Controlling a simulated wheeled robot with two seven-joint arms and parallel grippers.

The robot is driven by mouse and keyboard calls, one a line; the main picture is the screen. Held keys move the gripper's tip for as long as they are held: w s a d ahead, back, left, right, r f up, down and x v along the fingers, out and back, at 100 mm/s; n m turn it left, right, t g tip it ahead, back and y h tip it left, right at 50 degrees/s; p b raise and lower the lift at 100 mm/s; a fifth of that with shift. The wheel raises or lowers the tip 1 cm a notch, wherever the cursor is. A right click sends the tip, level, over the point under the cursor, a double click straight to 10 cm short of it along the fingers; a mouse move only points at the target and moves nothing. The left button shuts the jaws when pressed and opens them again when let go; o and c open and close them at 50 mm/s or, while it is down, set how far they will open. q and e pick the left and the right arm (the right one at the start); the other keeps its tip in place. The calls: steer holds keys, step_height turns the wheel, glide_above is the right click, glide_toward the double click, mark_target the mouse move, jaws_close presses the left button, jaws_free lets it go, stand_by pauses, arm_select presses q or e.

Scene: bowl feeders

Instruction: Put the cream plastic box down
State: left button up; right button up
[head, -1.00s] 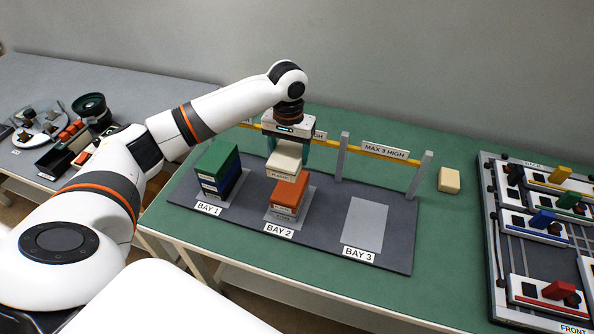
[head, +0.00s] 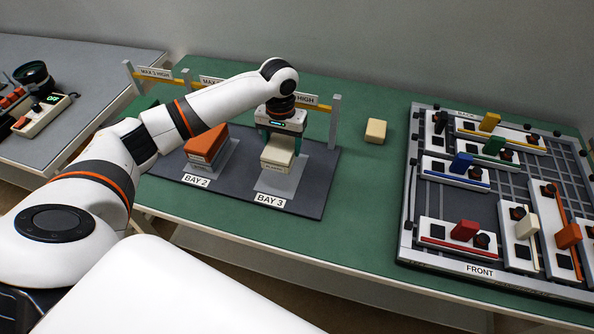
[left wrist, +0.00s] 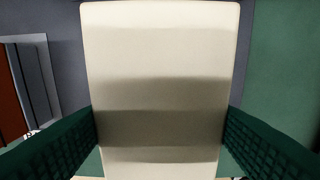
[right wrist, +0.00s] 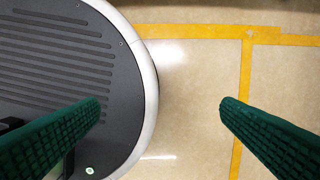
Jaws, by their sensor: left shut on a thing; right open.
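The cream plastic box (head: 277,157), with a label on its front, is at the back part of the grey pad of BAY 3 (head: 282,185) in the head view. My left gripper (head: 280,143) is shut on it from above, one green finger on each side. I cannot tell whether the box touches the pad or hangs just above it. In the left wrist view the cream box (left wrist: 160,60) fills the middle between the fingers. My right gripper (right wrist: 160,103) is open and empty, above the floor, in the right wrist view.
Orange boxes (head: 205,143) are stacked in BAY 2. A rail with MAX 3 HIGH signs and a grey post (head: 334,122) stands behind the bays. A small cream block (head: 375,131) lies on the green table to the right. A grid board (head: 405,215) with coloured blocks is farther right.

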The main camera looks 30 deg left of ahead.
mark_target(280, 142)
arm_select(q)
steer(key=f, duration=0.2)
steer(key=a+f, duration=0.1)
steer(key=f, duration=0.1)
steer(key=shift+d+f+p, duration=0.2)
steer(key=shift+f+p, duration=0.1)
steer(key=shift+f, duration=1.55)
arm_select(e)
steer(key=shift+s+a+r, duration=0.2)
steer(key=shift+a+r, duration=0.2)
steer(key=shift+a, duration=0.05)
arm_select(q)
steer(key=o, duration=1.2)
steer(key=shift+f, duration=0.1)
steer(key=shift+c, duration=0.2)
step_height(280, 142, up, 12)
steer(key=shift+r+b, duration=0.15)
steer(key=shift+b, duration=0.45)
arm_select(e)
steer(key=shift+a+f, duration=0.2)
steer(key=shift+f, duration=0.4)
arm_select(q)
steer(key=shift+s, duration=0.1)
